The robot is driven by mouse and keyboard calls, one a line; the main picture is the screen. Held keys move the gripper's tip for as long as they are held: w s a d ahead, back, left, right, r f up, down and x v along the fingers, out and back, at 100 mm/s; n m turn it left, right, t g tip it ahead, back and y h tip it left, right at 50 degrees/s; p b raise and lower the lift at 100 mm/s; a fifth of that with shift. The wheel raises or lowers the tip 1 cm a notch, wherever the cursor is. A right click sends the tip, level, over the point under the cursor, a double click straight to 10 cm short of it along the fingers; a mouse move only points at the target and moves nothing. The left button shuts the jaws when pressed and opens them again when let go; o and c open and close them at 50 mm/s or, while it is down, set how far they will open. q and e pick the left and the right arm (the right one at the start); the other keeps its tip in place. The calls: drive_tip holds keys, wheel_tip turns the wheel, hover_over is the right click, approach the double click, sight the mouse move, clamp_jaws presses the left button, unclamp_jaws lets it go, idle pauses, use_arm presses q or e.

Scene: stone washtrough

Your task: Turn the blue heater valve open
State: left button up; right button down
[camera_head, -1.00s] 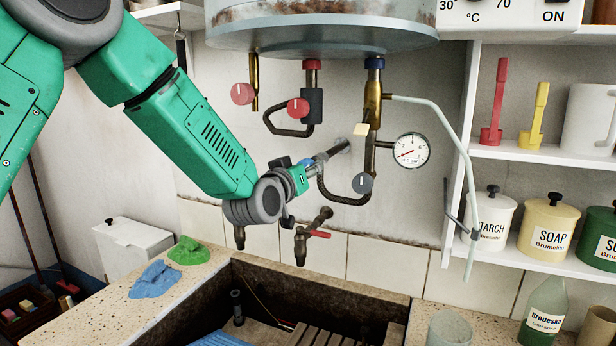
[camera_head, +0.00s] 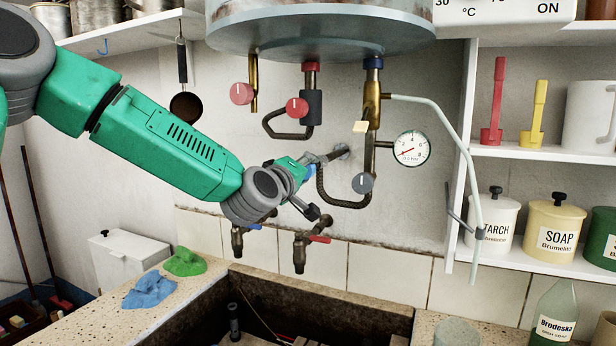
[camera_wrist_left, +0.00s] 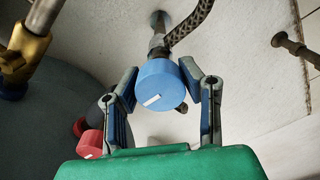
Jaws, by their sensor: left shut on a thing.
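The blue heater valve (camera_wrist_left: 160,84) is a round blue knob with a short white mark, seen between the fingers of my left gripper (camera_wrist_left: 159,72) in the left wrist view. The mark lies slanted, nearer to level than upright. The knob sits on a pipe stub at the wall, beside a braided hose. In the head view my left gripper (camera_head: 310,163) is at this valve, left of the grey knob, and only a bit of blue shows there. The left gripper is shut on the knob. My right gripper is not in view.
The heater tank (camera_head: 320,28) hangs above, with red knobs (camera_head: 297,107) below it. A grey knob (camera_head: 362,183) and a pressure gauge (camera_head: 411,149) are to the right. Two taps (camera_head: 300,250) stand over the stone trough (camera_head: 300,276). Shelves with jars (camera_head: 552,225) are at the right.

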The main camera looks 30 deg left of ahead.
use_arm(q)
drive_tip(key=shift+a+n, duration=0.2)
drive_tip(key=shift+n, duration=0.2)
drive_tip(key=o, duration=0.9)
drive_tip(key=shift+o, duration=1.4)
drive_tip(key=shift+a, duration=0.15)
